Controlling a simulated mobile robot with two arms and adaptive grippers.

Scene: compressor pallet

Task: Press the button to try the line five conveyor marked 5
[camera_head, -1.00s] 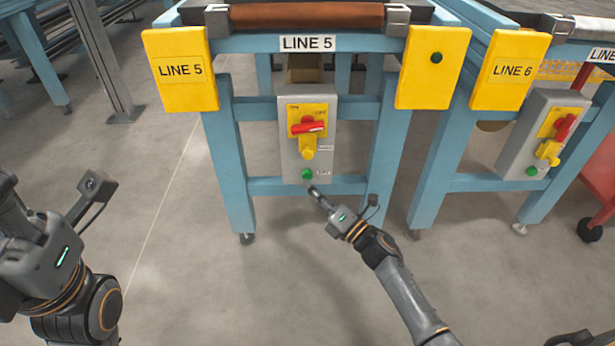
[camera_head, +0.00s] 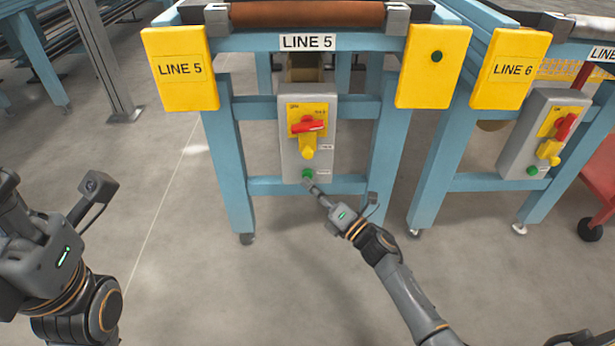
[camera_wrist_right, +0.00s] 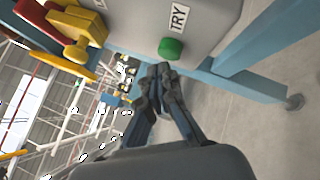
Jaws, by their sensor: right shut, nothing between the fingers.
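The LINE 5 conveyor has a grey control box (camera_head: 291,150) on its blue frame, with a green button (camera_head: 307,174) low on it. In the right wrist view the green button (camera_wrist_right: 170,48) stands out from the box beside a TRY label (camera_wrist_right: 178,18). My right gripper (camera_head: 308,184) is shut and empty, its tips just below the button. In the right wrist view the closed fingertips (camera_wrist_right: 158,70) are close to the button; I cannot tell whether they touch it. My left gripper (camera_head: 25,235) is at the left edge, its fingers mostly cut off.
A red switch handle (camera_head: 307,127) and a yellow part (camera_head: 307,148) sit above the button. The LINE 6 conveyor has a similar box (camera_head: 520,140) at the right. A red cart (camera_head: 602,165) stands at the right edge. The floor (camera_head: 200,270) in front is clear.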

